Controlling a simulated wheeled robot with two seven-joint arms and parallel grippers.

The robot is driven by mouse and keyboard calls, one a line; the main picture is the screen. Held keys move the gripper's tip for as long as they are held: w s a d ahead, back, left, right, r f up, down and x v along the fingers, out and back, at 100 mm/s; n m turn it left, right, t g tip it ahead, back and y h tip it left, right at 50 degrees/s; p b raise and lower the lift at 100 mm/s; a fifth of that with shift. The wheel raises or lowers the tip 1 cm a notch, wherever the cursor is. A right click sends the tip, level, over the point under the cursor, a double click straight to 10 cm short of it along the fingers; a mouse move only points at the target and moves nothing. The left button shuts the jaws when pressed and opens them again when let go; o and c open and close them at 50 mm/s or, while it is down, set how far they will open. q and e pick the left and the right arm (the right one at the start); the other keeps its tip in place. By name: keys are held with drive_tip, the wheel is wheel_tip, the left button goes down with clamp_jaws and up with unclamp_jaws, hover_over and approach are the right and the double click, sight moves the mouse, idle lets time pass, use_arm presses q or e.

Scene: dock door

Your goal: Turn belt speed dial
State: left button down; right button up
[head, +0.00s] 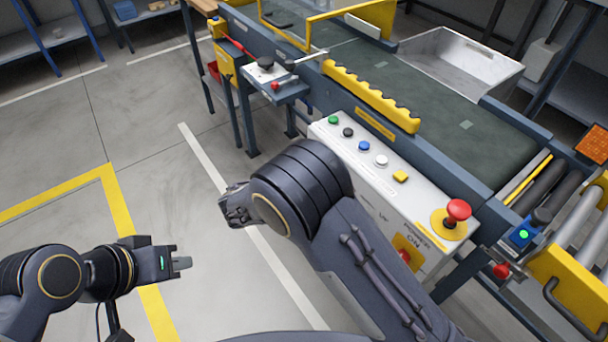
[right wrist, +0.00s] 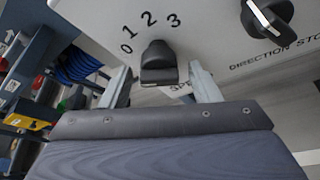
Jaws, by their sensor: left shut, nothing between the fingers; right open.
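The speed dial (right wrist: 158,64) is a dark knob on a light panel, below the printed numbers 0, 1, 2 and 3 in the right wrist view. My right gripper (right wrist: 161,84) is open, with one finger on each side of the knob. I see a gap at the left finger; whether the right finger touches is unclear. The dial's exact setting is hard to read. In the head view the dial and right gripper are hidden behind my right arm. My left gripper (head: 182,263) is shut and empty over the floor at lower left.
A second black knob (right wrist: 268,17) sits right of the dial. The control box (head: 345,165) has several coloured buttons on top and a red emergency button (head: 458,210). The conveyor belt (head: 440,100) lies behind it. The floor at left is clear.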

drive_tip(key=v, duration=0.7)
drive_tip(key=shift+s+p, duration=0.15)
drive_tip(key=shift+p, duration=0.2)
drive_tip(key=shift+a, duration=0.1)
